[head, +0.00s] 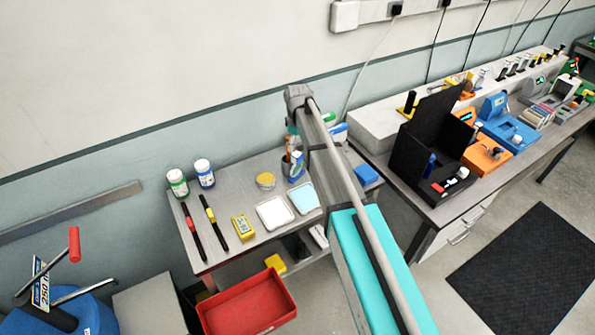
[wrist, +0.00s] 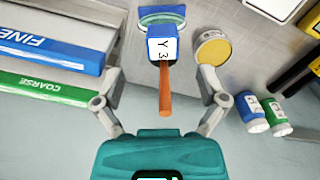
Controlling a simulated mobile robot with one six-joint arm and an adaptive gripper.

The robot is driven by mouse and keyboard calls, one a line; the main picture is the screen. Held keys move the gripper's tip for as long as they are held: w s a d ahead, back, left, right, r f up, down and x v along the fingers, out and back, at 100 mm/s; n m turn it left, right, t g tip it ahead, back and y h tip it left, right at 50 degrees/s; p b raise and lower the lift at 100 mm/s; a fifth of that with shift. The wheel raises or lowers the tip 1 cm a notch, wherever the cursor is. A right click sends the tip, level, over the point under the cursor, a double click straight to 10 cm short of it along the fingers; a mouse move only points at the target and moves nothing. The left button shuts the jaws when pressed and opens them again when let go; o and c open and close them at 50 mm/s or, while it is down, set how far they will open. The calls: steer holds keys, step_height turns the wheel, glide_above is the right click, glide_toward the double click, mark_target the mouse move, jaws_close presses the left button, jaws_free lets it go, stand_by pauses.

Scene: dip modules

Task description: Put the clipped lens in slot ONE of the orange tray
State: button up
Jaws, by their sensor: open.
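In the wrist view my gripper (wrist: 160,74) is open, its two fingers well apart. Between and beyond them is a blue block with a white label reading Y 3 (wrist: 164,47), with an orange-brown stick (wrist: 166,90) pointing toward me. A rounded blue piece (wrist: 160,18) lies behind the block. I cannot tell whether a lens is in this clip-like item. In the head view a blue-and-white item (head: 297,165) stands on the small table below my arm, probably the same thing. On the right bench are orange pieces (head: 487,158); I cannot tell which is the orange tray, and no slot marking is readable.
A yellow tin (wrist: 212,48) sits right of the block, and bottles (wrist: 262,112) farther right. Boxes marked FINE (wrist: 45,45) and COARSE (wrist: 45,86) are left. A black open box (head: 432,140) stands on the right bench.

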mark_target(297, 154)
steer(key=shift+f, duration=0.15)
steer(key=shift+a+f+b, duration=0.15)
steer(key=shift+f+b, duration=2.3)
steer(key=shift+b, duration=0.2)
jaws_close()
